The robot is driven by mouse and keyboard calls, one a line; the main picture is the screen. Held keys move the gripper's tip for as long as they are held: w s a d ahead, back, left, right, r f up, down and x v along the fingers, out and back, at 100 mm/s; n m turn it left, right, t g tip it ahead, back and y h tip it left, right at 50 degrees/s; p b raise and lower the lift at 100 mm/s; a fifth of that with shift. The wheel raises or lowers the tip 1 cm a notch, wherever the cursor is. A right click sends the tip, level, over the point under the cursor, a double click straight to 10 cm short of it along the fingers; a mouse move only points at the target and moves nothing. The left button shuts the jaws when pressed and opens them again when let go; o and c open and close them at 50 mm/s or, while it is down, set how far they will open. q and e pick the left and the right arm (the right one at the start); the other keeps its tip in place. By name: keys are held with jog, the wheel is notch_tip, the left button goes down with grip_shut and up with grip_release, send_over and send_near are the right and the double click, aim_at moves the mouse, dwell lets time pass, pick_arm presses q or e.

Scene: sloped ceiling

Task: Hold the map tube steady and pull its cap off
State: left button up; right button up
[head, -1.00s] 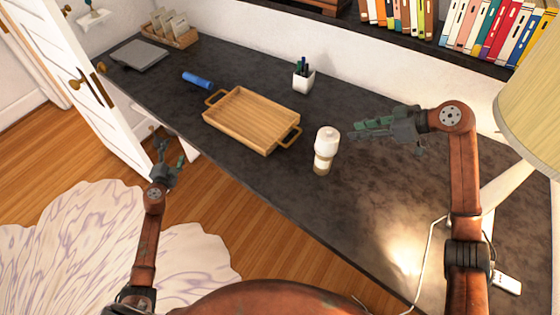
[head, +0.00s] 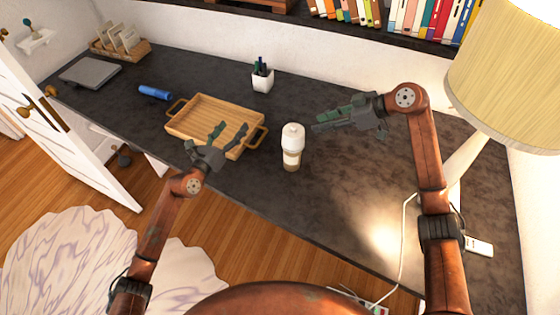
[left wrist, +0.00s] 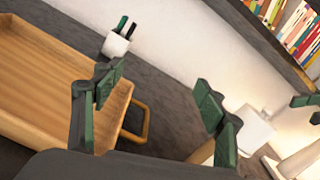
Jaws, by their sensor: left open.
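The map tube (head: 291,160) stands upright on the dark desk, with a white cap on top and a tan and white body. In the left wrist view its white top (left wrist: 256,130) shows beyond the right finger, which partly hides the tube. My left gripper (head: 229,130) is open and empty, over the near side of the wooden tray and left of the tube. Its two fingers (left wrist: 158,85) are spread apart in the wrist view. My right gripper (head: 318,121) is right of the tube, pointing left at it; its fingertips look apart, with nothing between them.
A wooden tray (head: 190,126) with handles lies left of the tube. A pen cup (head: 262,80), a blue cylinder (head: 155,92), a laptop (head: 90,72) and a letter box (head: 120,50) stand farther back. A lamp (head: 510,80) and a phone (head: 478,246) are at right.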

aim_at(287, 154)
pick_arm(q)
jog(key=s+d+f+m+h, duration=0.1)
jog(key=s+d+f+m, duration=0.1)
jog(key=d, duration=0.3)
jog(key=s+d+f+m+g+h, duration=0.1)
jog(key=s+d+f+m, duration=0.1)
jog(key=d, duration=0.4)
jog(key=s+d+f+m+h, duration=0.1)
jog(key=s+d+f+m, duration=0.1)
jog(key=d, duration=0.4)
jog(key=shift+s+d+f+g, duration=0.1)
jog(key=shift+s+f+g, duration=0.3)
jog(key=shift+s, duration=0.4)
jog(key=shift+d+h, duration=0.25)
jog(key=shift+h, duration=0.05)
jog(key=shift+x, duration=3.8)
jog(key=shift+f, duration=0.2)
jog(key=shift+c, duration=0.5)
